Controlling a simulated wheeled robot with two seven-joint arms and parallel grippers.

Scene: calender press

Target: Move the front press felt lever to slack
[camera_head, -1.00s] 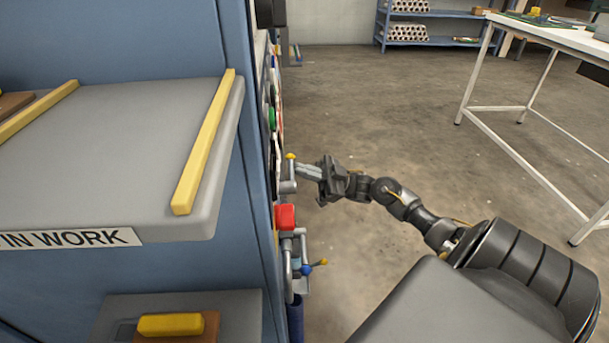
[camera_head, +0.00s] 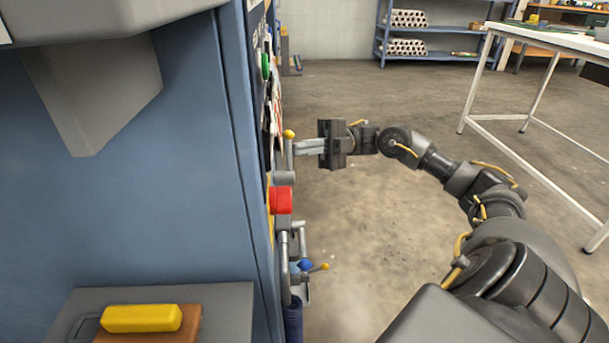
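A small lever with a yellow ball knob (camera_head: 289,134) stands roughly upright on the side panel of the blue press (camera_head: 190,150), above a grey round hub. No readable label shows which lever it is. My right gripper (camera_head: 298,147) points left, with its fingertips at the lever's shaft just below the knob. The fingers look close together, but whether they grip the shaft is not clear. A second lever with a yellow tip (camera_head: 324,266) sticks out to the right lower down, beside a blue fitting. My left gripper is not in view.
A red button (camera_head: 281,200) sits just below the upper lever, and a green button (camera_head: 265,66) is above it. Pipes (camera_head: 284,255) run down the panel. A white table (camera_head: 550,38) stands right; the floor between is clear.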

